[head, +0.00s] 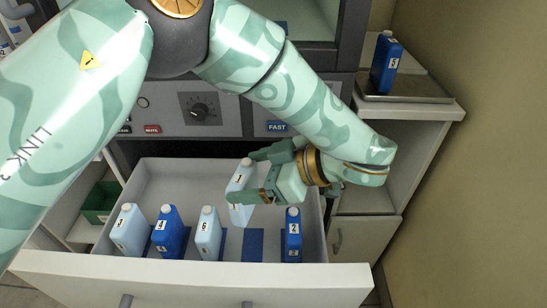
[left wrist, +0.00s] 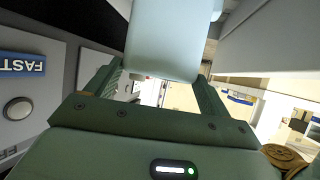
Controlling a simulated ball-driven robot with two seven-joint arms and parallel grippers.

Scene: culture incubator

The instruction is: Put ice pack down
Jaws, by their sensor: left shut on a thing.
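My left gripper (head: 249,177) is shut on a light blue ice pack (head: 239,192) with a white cap and a number label that looks like 1. The pack hangs roughly upright, slightly tilted, over the open drawer (head: 200,284). In the left wrist view the pack (left wrist: 172,45) sits between the two fingers. Below and just right of it, a bare dark blue patch (head: 252,245) shows on the drawer floor. Whether the pack's bottom touches anything is hard to tell. My right gripper is not in view.
In the drawer stand a light blue pack (head: 130,232), a dark blue pack (head: 168,236), a light blue pack 6 (head: 208,238) and a dark blue pack 2 (head: 292,240). Dark blue pack 5 (head: 386,65) stands on a plate (head: 425,90) at the right. A green bin (head: 97,200) is left.

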